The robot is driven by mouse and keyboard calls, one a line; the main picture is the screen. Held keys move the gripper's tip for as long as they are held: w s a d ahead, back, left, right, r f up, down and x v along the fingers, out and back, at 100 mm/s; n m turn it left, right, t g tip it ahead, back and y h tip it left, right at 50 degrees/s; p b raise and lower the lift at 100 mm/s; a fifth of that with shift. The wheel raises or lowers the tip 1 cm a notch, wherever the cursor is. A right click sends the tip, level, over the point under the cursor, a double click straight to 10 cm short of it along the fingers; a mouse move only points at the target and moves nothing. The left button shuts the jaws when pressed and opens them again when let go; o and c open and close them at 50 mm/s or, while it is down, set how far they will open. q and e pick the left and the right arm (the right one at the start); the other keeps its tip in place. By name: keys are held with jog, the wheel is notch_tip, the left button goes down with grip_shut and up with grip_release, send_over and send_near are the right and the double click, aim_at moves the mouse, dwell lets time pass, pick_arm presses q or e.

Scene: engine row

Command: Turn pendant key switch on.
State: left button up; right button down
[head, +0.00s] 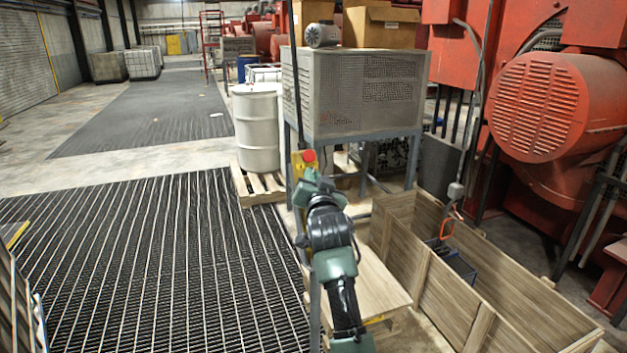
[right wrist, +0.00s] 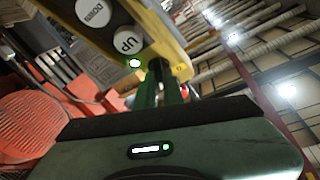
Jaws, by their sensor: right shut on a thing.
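The yellow pendant (head: 297,164) hangs in the middle of the head view with a red button (head: 309,156) on it. In the right wrist view the pendant (right wrist: 172,47) is tilted, with white UP (right wrist: 127,40) and DOWN (right wrist: 94,12) buttons. A small lamp glowing white-green (right wrist: 134,63) is beside UP. My right gripper (head: 314,182) is at the pendant. In the wrist view its green fingers (right wrist: 162,86) are shut around the dark key switch (right wrist: 157,66), mostly hidden between them; its turn angle cannot be told. My left gripper is not in view.
A grey metal cabinet (head: 345,95) on a stand is behind the pendant. A white drum (head: 257,130) stands on a pallet to its left. A wooden crate (head: 440,275) is at the right. Striped floor matting (head: 150,265) at the left is clear.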

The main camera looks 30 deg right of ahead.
jog(key=shift+m+g, duration=0.3)
jog(key=shift+m, duration=0.2)
jog(key=c, duration=1.5)
grip_release()
jog(key=b+v, duration=0.2)
jog(key=v, duration=0.5)
jog(key=shift+s+a+b, duration=0.25)
jog(key=shift+s+b, duration=0.1)
jog(key=shift+b, duration=0.05)
